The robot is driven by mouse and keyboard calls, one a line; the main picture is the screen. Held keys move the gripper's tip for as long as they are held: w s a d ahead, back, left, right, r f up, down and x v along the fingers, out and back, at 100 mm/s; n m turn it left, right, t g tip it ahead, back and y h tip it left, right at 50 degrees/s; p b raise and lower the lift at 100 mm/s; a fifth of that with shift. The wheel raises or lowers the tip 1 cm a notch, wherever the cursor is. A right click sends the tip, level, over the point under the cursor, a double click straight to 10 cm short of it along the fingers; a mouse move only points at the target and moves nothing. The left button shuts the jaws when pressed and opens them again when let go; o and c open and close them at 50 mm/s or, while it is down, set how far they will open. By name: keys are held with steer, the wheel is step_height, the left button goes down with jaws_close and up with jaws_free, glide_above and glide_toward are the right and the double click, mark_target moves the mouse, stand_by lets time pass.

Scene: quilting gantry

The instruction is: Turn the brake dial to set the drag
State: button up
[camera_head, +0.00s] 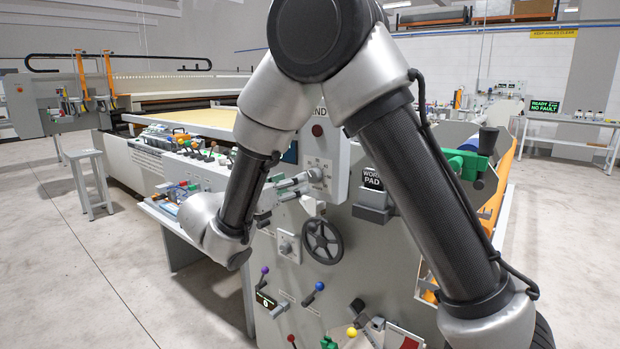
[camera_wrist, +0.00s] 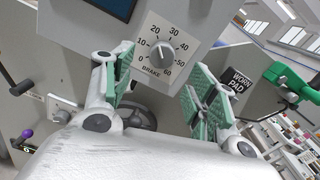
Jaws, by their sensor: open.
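The brake dial (camera_wrist: 165,54) is a grey knob on a light grey box, with a printed scale from 0 to 60 around it and the word BRAKE below. Its exact setting is hard to read. In the head view the dial (camera_head: 317,172) is partly covered by my gripper. My gripper (camera_wrist: 162,62) is open and empty, with one green-padded finger to the left of the dial and one to the right. In the head view my gripper (camera_head: 304,184) points at the dial face, close to it. I cannot tell whether the fingers touch the knob.
A black handwheel (camera_head: 322,241) is below the dial on the same grey panel. Coloured ball levers, such as a blue one (camera_head: 319,286), are lower down. A WORN PAD holder (camera_head: 372,205) and a green clamp (camera_head: 468,160) are to the right. A dark screen edge is above the dial.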

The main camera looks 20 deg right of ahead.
mark_target(312, 176)
steer(key=x, duration=0.8)
steer(key=shift+s+d, duration=0.1)
steer(key=shift+s, duration=0.1)
steer(key=c, duration=1)
